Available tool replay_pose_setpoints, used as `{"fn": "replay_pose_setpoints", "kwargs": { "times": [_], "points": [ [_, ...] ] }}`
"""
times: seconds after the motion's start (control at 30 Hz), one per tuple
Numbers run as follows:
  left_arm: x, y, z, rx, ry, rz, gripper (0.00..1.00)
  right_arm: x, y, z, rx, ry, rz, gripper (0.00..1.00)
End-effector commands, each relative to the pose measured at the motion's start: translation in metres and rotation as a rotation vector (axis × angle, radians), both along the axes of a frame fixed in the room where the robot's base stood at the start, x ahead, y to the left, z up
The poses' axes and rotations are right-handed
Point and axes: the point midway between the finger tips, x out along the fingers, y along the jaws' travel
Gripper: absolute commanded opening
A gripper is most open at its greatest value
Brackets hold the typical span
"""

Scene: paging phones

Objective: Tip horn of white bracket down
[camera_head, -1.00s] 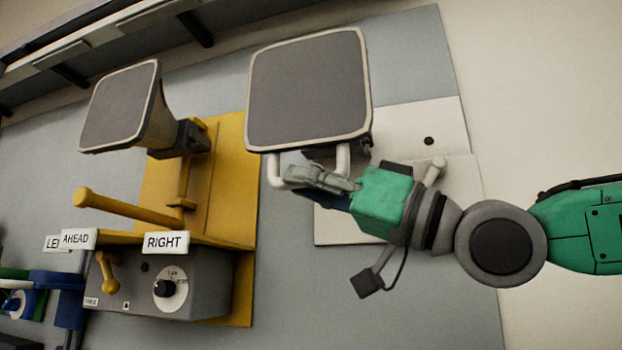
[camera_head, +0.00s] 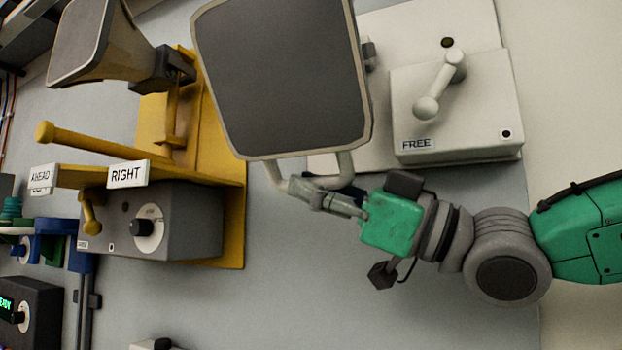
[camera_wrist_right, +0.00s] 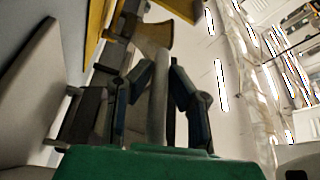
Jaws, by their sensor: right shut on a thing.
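The horn of the white bracket (camera_head: 285,75) has a large dark square face with a pale rim. It shows at top centre of the head view, in front of the white bracket's plate (camera_head: 480,25). A white U-shaped handle (camera_head: 345,168) hangs below the horn. My right gripper (camera_head: 300,190) is shut on this handle at its lower left. In the right wrist view the pale handle bar (camera_wrist_right: 158,95) stands between the two fingers. The horn's edge fills the left of that view (camera_wrist_right: 35,90). My left gripper is not in view.
A white box labelled FREE (camera_head: 455,120) with a lever (camera_head: 440,85) is right of the horn. A yellow bracket (camera_head: 225,220) with its own horn (camera_head: 90,40), a yellow bar (camera_head: 90,140), signs and a grey control box (camera_head: 180,220) is at left. The lower middle wall is clear.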

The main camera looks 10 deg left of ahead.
Motion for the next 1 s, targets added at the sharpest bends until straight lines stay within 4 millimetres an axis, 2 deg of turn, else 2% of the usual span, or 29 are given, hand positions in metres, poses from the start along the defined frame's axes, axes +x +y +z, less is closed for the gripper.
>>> {"fn": "replay_pose_setpoints", "kwargs": {
  "times": [0.57, 0.6, 0.63, 1.0],
  "points": [
    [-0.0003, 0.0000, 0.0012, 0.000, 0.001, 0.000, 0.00, 0.0079, -0.0026, -0.0030, 0.004, 0.006, -0.004, 0.00],
    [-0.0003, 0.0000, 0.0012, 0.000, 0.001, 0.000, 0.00, 0.0080, -0.0027, -0.0031, 0.004, 0.006, -0.004, 0.28],
    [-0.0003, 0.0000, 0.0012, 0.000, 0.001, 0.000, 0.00, 0.0080, -0.0027, -0.0031, 0.004, 0.006, -0.004, 0.34],
    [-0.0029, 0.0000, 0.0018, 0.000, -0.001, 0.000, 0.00, 0.0041, -0.0051, -0.0034, 0.003, 0.004, -0.003, 0.34]
  ]
}}
